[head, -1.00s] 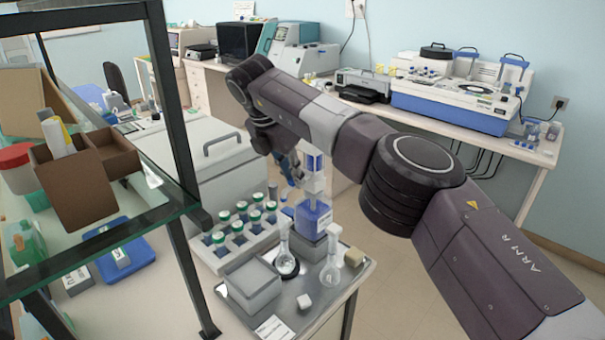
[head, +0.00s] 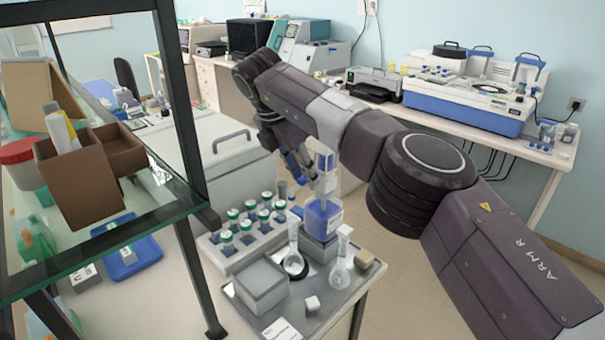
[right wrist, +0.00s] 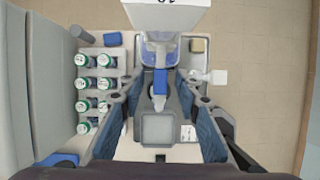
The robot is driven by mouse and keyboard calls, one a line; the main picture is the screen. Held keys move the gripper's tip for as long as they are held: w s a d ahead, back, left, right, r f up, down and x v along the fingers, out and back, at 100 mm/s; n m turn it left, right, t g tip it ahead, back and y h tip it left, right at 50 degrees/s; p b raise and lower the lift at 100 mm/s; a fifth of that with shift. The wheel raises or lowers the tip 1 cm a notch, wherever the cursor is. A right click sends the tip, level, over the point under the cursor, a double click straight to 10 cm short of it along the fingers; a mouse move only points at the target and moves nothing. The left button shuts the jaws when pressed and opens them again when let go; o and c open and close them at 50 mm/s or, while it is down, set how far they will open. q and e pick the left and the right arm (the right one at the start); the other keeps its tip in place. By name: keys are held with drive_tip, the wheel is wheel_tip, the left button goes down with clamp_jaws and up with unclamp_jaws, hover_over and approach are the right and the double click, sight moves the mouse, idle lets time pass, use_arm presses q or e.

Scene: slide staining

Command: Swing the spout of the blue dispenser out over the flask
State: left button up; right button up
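The blue dispenser (head: 322,218) stands at the far side of the grey tray, with a pale upper part and a white label. In the right wrist view its top (right wrist: 165,18) is at the upper edge, and a blue spout (right wrist: 160,82) points down the picture. My right gripper (right wrist: 160,108) is open, with one finger on each side of the spout; contact is not visible. In the head view the gripper (head: 302,168) is beside the dispenser's upper part. Two clear flasks stand on the tray, a left one (head: 294,262) and a right one (head: 340,274). My left gripper is not in view.
A white rack (head: 238,256) of green-capped bottles stands left of the dispenser. A grey box (head: 258,284) and a small white block (head: 312,304) are on the tray (head: 322,322). A glass shelf (head: 150,215) with dark posts is at the left.

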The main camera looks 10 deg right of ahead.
drive_tip(key=shift+a+r, duration=0.1)
drive_tip(key=shift+r, duration=0.15)
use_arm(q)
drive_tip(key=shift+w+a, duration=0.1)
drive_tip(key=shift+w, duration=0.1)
use_arm(e)
drive_tip(key=v, duration=0.7)
